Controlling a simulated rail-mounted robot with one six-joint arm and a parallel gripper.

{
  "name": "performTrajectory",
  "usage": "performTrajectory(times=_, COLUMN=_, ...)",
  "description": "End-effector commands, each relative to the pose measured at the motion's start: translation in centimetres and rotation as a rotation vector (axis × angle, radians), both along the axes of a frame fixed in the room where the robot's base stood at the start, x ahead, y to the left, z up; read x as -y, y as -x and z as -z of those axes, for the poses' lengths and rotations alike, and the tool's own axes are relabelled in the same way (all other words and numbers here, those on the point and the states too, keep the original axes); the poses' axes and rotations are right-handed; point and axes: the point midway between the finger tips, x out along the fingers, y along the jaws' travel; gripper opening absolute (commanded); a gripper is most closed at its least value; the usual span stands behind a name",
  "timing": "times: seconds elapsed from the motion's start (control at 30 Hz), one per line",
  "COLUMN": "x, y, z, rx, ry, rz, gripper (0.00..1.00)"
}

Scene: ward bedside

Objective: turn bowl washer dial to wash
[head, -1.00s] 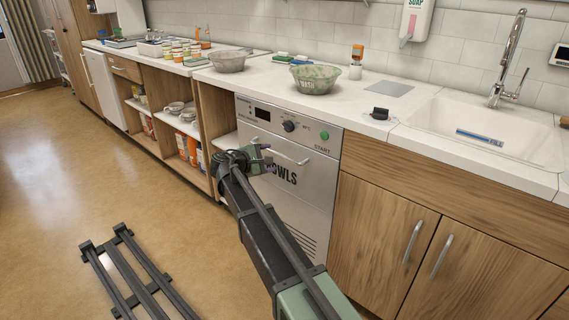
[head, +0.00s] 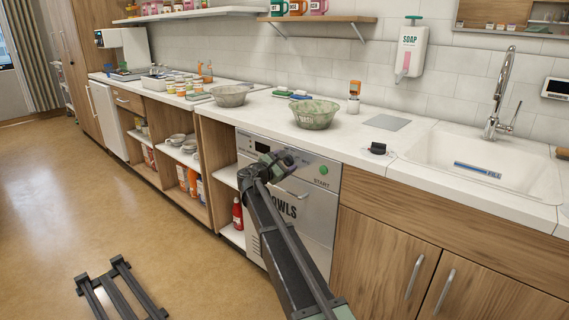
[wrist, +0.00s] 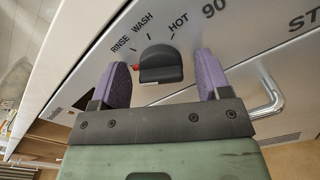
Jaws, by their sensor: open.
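The bowl washer (head: 322,205) is a silver front under the counter with "BOWLS" lettering. In the wrist view its black dial (wrist: 160,66) lies between my gripper's purple fingers. A red mark shows on the dial's left side, near the RINSE end of the scale. WASH is printed up and left of the dial, HOT up and right. My gripper (wrist: 161,70) is open, one finger on each side of the dial with visible gaps; contact is not seen. In the head view my gripper (head: 278,162) is at the washer's panel and hides the dial.
The green START button (head: 323,170) is right of my gripper. The washer's bar handle (wrist: 268,100) is close to the right finger. A green bowl (head: 315,114) and a grey bowl (head: 230,95) stand on the counter above.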

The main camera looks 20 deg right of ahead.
Motion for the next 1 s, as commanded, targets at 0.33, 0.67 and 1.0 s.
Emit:
performTrajectory(times=0.33, x=0.07, y=-0.01, z=0.01, rx=0.000, ry=0.000, rz=0.000, gripper=0.50)
performTrajectory(times=0.67, x=0.06, y=0.00, z=0.01, rx=0.003, ry=-0.002, rz=0.000, gripper=0.22)
performTrajectory(times=1.0, x=0.07, y=0.04, z=0.04, rx=0.092, ry=-0.062, rz=0.001, gripper=0.22)
